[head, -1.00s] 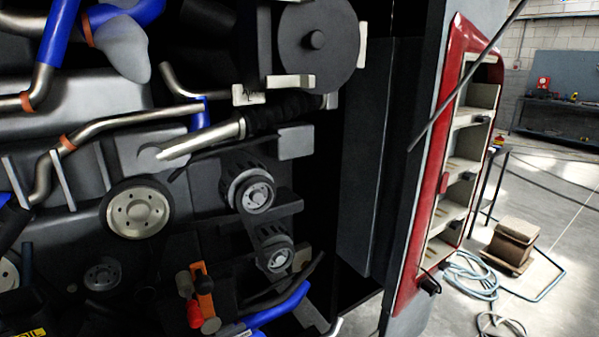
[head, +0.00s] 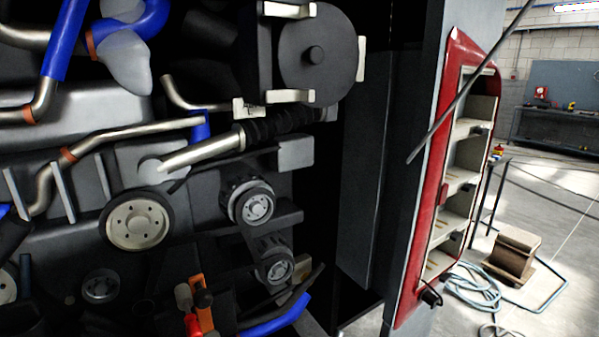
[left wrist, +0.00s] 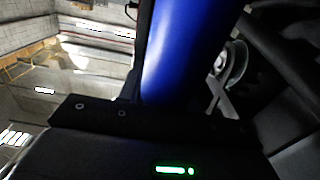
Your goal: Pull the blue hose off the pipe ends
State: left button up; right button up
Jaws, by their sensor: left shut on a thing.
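In the left wrist view a thick blue hose (left wrist: 190,50) runs from the top edge down to the dark body of my left gripper (left wrist: 155,130). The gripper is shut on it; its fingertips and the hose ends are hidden. In the head view, blue hoses (head: 62,50) and (head: 145,22) join metal pipes at the upper left. A short blue hose (head: 200,127) hangs at a bent pipe (head: 130,133). Another blue hose (head: 275,321) lies at the bottom. I cannot tell which one is gripped. Neither gripper is clearly seen in the head view.
The dark engine bay has pulleys (head: 138,220) and a round dark drum (head: 318,55). Orange and red fittings (head: 203,305) stick up at the bottom. A red-framed panel (head: 433,190) and a thin dark rod (head: 470,80) stand at right. Open floor lies beyond.

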pick_arm(q)
jog(key=shift+r+p, duration=1.1)
jog(key=shift+r, duration=0.05)
grip_shut()
